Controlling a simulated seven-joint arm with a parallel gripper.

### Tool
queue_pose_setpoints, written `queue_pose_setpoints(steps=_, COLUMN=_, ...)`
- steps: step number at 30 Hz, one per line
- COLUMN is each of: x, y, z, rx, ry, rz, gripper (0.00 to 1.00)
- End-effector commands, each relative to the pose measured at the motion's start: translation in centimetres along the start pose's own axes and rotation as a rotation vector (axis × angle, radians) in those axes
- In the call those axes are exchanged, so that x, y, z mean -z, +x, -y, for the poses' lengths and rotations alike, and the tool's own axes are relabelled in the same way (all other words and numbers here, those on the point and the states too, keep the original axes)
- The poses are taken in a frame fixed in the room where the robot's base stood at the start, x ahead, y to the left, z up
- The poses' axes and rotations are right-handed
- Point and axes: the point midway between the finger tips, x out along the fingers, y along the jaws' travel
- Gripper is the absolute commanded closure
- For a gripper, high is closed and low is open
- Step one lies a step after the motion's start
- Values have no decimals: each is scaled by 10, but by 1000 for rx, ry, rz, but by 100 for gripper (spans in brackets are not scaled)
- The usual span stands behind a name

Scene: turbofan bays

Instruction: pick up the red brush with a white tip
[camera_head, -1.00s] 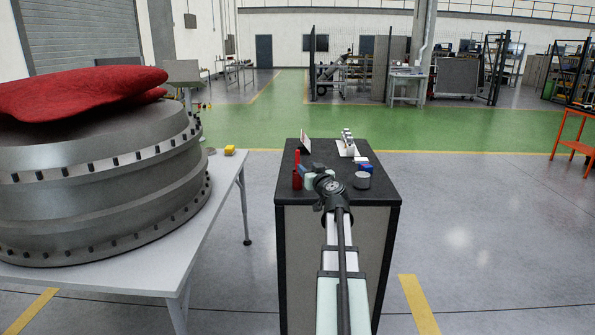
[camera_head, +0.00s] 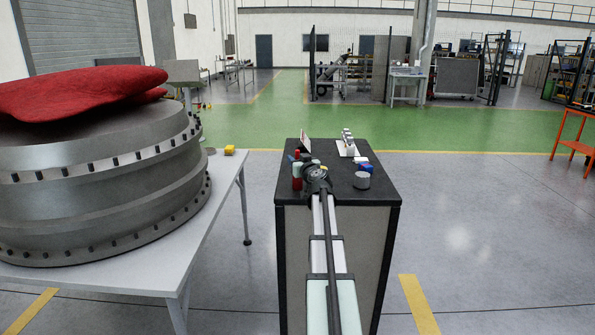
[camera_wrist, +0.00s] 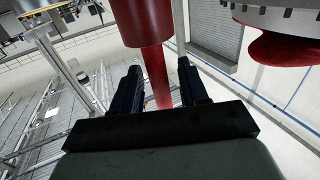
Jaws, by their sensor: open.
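The red brush stands upright in a red holder (camera_head: 297,184) at the left edge of the black cart top. In the head view, only its upper part (camera_head: 297,153) shows above my gripper (camera_head: 301,170). In the wrist view, which is roughly upside down, the brush's red handle (camera_wrist: 155,75) runs out of the red holder (camera_wrist: 145,20). The handle passes between the two dark fingers of my gripper (camera_wrist: 160,68), which is open around it. I cannot tell whether either finger touches it. The white tip is not visible.
The cart top (camera_head: 342,187) also bears a grey cylinder (camera_head: 361,180), a blue block (camera_head: 366,169) and a white stand (camera_head: 348,149) at the back. A table with a large metal ring (camera_head: 100,190) and red cloth (camera_head: 80,92) stands to the left.

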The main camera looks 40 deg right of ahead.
Motion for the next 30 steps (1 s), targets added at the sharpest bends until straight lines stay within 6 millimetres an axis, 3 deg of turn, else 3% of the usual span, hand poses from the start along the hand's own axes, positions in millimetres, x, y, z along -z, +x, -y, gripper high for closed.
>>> queue_pose_setpoints(steps=4, x=0, y=-1, z=0, rx=0, ry=0, rz=0, gripper=57)
queue_pose_setpoints(steps=18, x=0, y=-1, z=0, rx=0, ry=0, rz=0, gripper=100)
queue_pose_setpoints(steps=30, x=6, y=-1, z=0, rx=0, ry=0, rz=-1, gripper=100)
